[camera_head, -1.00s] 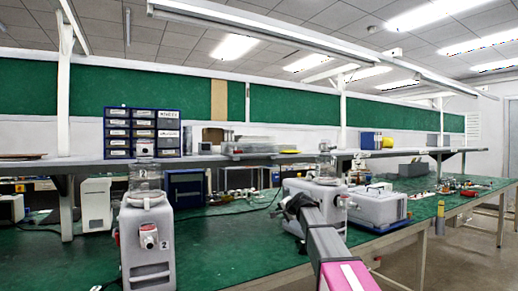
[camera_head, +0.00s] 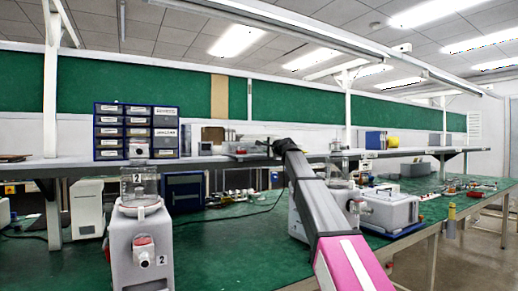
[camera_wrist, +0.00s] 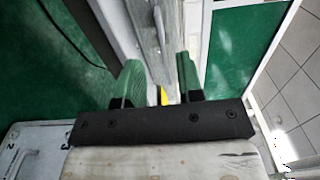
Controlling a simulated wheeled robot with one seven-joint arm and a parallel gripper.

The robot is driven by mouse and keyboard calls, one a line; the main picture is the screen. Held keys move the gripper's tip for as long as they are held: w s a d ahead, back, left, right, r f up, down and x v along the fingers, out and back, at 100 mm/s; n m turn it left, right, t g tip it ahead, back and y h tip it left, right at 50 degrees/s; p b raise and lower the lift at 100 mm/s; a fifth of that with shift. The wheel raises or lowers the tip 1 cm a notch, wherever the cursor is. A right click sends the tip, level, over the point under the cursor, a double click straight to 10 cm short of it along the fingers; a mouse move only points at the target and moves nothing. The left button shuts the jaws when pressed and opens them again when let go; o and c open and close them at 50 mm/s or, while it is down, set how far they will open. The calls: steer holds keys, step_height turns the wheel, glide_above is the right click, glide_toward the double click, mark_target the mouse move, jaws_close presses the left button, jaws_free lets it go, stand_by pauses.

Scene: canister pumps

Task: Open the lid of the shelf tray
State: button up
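The shelf tray (camera_head: 245,147) is a low, grey, see-through box on the shelf, its right part hidden behind my arm. I cannot make out its lid in the head view. My gripper (camera_wrist: 159,65) shows two green fingers set apart in the wrist view, with a visible gap between them. A grey, streaked surface with a pale handle-like piece (camera_wrist: 159,22) lies just past the fingertips; I cannot tell whether it is the tray. A small yellow piece (camera_wrist: 163,95) shows between the fingers. In the head view my arm's end reaches the shelf by the tray; the fingers are hidden there.
The shelf (camera_head: 225,160) runs above the green bench (camera_head: 225,240). A drawer cabinet (camera_head: 137,131) stands left on the shelf. A canister pump (camera_head: 138,245) stands front left; a second pump (camera_head: 297,222) is partly behind my arm. A grey-white box (camera_head: 390,210) is at right.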

steer(key=x, duration=0.8)
steer(key=shift+w+a, duration=0.15)
jaws_close()
